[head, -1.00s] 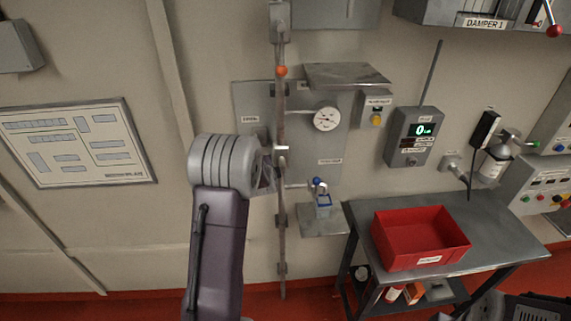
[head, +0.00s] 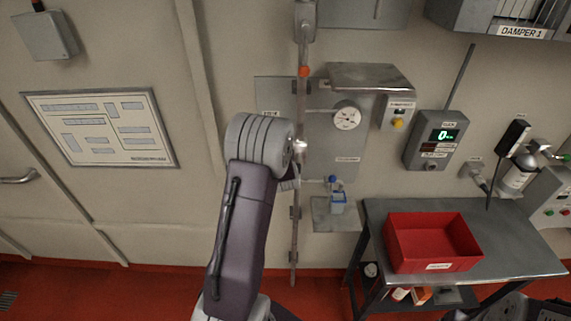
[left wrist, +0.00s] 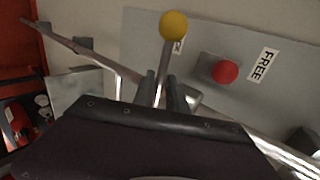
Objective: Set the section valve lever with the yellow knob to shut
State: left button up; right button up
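The yellow knob (left wrist: 174,25) tops a thin lever in the left wrist view. The lever's shaft runs down from the knob to between the two fingers of my left gripper (left wrist: 160,90). The fingers stand close on either side of the shaft, below the knob; whether they press on it I cannot tell. In the head view my left wrist is in front of the grey wall panel (head: 270,94), beside the vertical pipe (head: 303,100). It hides the yellow knob and most of the gripper there. My right gripper is not clearly in view.
A red knob (left wrist: 225,71) and a FREE label (left wrist: 263,65) sit on the panel right of the lever. A gauge (head: 346,116), a small shelf (head: 372,76) and a blue-topped fitting (head: 337,197) are close by. A red bin (head: 405,256) stands on the bench at right.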

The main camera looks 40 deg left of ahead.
pick_arm(q)
jog(key=shift+o, duration=0.4)
jog(key=shift+d, duration=0.1)
jog(key=shift+s+r, duration=0.1)
jog(key=shift+s, duration=0.05)
jog(key=v, duration=0.8)
jog(key=shift+s+d+r+b, duration=0.15)
jog(key=shift+s+d+b, duration=0.1)
jog(key=shift+b, duration=0.2)
